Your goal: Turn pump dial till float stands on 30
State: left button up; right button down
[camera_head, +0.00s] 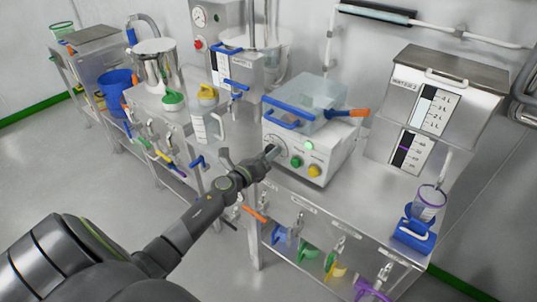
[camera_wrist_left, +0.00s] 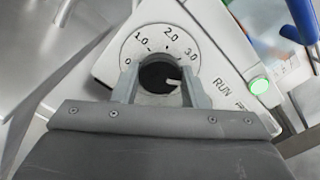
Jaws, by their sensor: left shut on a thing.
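The dial (camera_wrist_left: 157,75) is a dark round knob with a pale mark, on a white round scale marked 0, 1.0, 2.0 and 3.0. Its mark points right, just below the 3.0 side. The dial sits on the front of a white box (camera_head: 318,168), the pump by its look. My left gripper (camera_head: 272,153) is shut on the dial, one finger on each side, in the left wrist view (camera_wrist_left: 158,88). A steel tank (camera_head: 440,82) at the right carries two scales; the lower gauge (camera_head: 411,151) has a dark strip with a purple mark. Its numbers are too small to read. My right gripper is not in view.
A green RUN light (camera_wrist_left: 258,86) glows beside the dial. A clear lid with a blue handle (camera_head: 290,116) tops the white box. A blue-based cup (camera_head: 413,235) stands at the right front. Coloured valve handles hang along the bench front.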

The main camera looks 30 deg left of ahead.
pick_arm(q)
jog(key=shift+f, duration=0.15)
dwell(0.3)
jog(key=o, duration=1)
jog(key=shift+c, duration=0.2)
jog(key=shift+s, duration=0.15)
jog(key=s+a+b, duration=0.1)
jog(key=s+b, duration=0.4)
jog(key=s, duration=1.2)
jog(key=shift+a, duration=0.15)
